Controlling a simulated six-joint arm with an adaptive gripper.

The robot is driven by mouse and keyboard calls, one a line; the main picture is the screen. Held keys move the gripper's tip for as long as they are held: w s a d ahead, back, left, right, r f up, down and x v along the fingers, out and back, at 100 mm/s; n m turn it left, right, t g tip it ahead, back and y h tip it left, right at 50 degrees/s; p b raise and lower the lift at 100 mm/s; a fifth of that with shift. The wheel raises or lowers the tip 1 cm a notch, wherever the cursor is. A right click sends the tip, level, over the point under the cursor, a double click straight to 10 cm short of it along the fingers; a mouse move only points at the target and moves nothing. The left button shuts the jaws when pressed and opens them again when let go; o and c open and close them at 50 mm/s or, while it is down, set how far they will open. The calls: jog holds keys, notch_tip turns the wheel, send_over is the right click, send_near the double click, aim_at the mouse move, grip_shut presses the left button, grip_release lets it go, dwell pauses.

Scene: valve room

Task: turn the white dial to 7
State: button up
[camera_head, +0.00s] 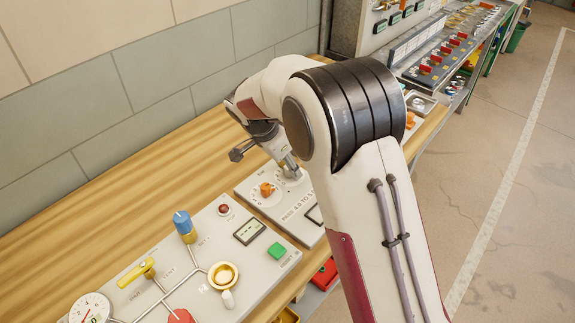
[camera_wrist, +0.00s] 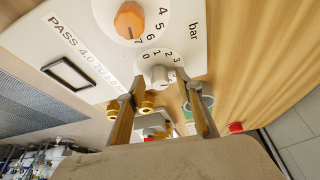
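The white dial (camera_wrist: 160,76) is a small pale knob on a white panel, with a printed scale from 0 to 3 showing along its far side. My gripper (camera_wrist: 159,84) is open, with one finger on each side of the dial. A small gap seems to show at each side, but I cannot tell whether either finger touches it. The dial's pointer cannot be read. In the head view my gripper (camera_head: 289,166) is over the panel's far end and covers most of the dial.
An orange knob (camera_wrist: 130,20) with its own scale sits close beside the dial; it also shows in the head view (camera_head: 266,189). A larger panel with a blue knob (camera_head: 184,224) and a green button (camera_head: 277,251) lies nearer.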

jog(key=shift+r, duration=0.15)
jog(key=shift+s+a+r, duration=0.2)
jog(key=shift+a+r, duration=0.1)
jog(key=shift+r, duration=0.15)
jog(key=s+a, duration=0.2)
jog(key=a, duration=0.1)
jog(key=s+a, duration=0.5)
jog(key=a, duration=0.1)
jog(key=shift+s+a+f, duration=0.1)
jog(key=shift+s, duration=0.05)
jog(key=shift+a, duration=0.1)
